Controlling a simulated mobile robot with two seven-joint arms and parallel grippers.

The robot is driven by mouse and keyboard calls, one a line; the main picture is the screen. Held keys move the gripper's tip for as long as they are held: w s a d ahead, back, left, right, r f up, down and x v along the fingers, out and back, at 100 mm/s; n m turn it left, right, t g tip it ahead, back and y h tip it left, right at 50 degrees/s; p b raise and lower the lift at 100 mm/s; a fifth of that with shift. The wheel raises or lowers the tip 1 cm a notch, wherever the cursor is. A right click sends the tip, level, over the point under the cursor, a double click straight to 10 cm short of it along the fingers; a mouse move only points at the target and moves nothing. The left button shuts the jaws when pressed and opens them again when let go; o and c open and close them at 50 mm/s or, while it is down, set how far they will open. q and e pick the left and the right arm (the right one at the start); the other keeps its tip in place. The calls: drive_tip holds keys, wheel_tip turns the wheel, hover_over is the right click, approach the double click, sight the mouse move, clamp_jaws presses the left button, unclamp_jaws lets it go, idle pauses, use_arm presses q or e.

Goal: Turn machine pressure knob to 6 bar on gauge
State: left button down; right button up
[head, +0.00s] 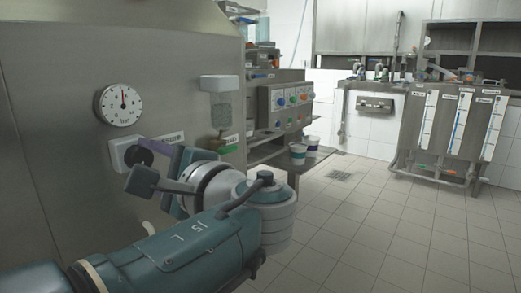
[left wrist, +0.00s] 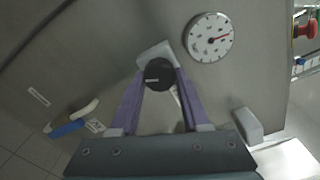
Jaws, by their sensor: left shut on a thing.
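The black pressure knob (head: 138,153) sits on a pale mount on the steel machine panel. Above it is the round white gauge (head: 119,105), whose red needle points almost straight up; its numbers are too small to read surely. My left gripper (head: 152,152) is shut on the knob. In the left wrist view the purple fingers lie on both sides of the knob (left wrist: 159,74), and the gauge (left wrist: 209,38) is unobstructed beside them. The fingers and wrist partly cover the knob's mount in the head view. My right gripper is not in view.
A clear dispenser (head: 221,105) hangs on the panel to the right of the gauge. A shelf with cups (head: 298,153) and a panel of coloured knobs (head: 291,98) stand farther back. The tiled floor (head: 400,230) on the right is clear.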

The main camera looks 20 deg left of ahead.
use_arm(q)
drive_tip(key=shift+f, duration=0.1)
idle(0.3)
drive_tip(key=shift+c, duration=1.9)
unclamp_jaws()
drive_tip(key=shift+a, duration=0.1)
